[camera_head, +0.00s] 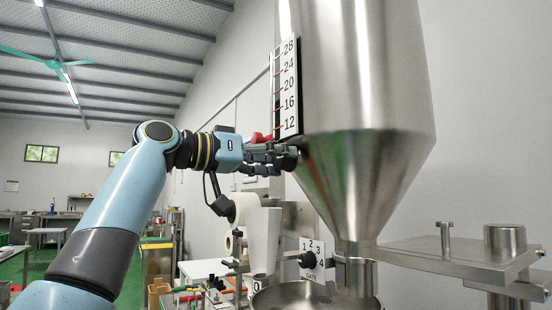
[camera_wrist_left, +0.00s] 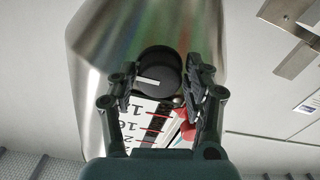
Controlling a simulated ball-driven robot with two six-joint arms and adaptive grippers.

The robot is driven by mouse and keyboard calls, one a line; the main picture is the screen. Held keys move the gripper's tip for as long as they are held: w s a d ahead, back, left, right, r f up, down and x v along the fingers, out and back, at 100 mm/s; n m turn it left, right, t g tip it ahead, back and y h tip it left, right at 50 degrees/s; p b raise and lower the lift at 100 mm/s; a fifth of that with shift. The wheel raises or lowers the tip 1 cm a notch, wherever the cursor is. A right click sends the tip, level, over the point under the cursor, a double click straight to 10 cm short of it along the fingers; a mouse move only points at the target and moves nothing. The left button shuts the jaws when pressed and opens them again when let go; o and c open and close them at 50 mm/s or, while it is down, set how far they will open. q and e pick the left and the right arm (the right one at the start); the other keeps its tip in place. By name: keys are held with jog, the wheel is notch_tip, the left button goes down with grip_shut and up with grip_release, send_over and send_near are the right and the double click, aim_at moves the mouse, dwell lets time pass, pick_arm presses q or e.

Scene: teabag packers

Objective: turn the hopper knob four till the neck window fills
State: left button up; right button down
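The hopper (camera_head: 365,80) is a large steel cone narrowing to a neck (camera_head: 355,280). A round black knob (camera_head: 291,158) sits on its sloping side and shows a white mark in the wrist view (camera_wrist_left: 157,75). My left gripper (camera_head: 276,156) is at this knob, with its two fingers apart on either side of it in the wrist view (camera_wrist_left: 165,85). A slim gap shows by the right finger. A second black knob (camera_head: 307,260) sits low on a white plate (camera_head: 313,247) numbered 1 to 4. I cannot make out the neck window's fill. My right gripper is not in view.
A numbered scale (camera_head: 288,88) stands just above my left gripper, with a red part (camera_head: 261,137) close by. A steel bowl (camera_head: 285,296) is below the neck. A metal shelf (camera_head: 465,258) extends right.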

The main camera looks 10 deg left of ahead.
pick_arm(q)
jog(key=c, duration=0.8)
jog(key=shift+o, duration=0.2)
jog(key=shift+f+m+b, duration=0.15)
jog(key=shift+m+b, duration=0.35)
jog(key=shift+b, duration=0.4)
jog(key=m+b, duration=0.2)
jog(key=b, duration=0.2)
jog(key=shift+m, duration=0.4)
jog(key=shift+m+b, duration=1.5)
jog(key=shift+m, duration=0.1)
jog(key=o, duration=1.2)
jog(key=v, duration=1.2)
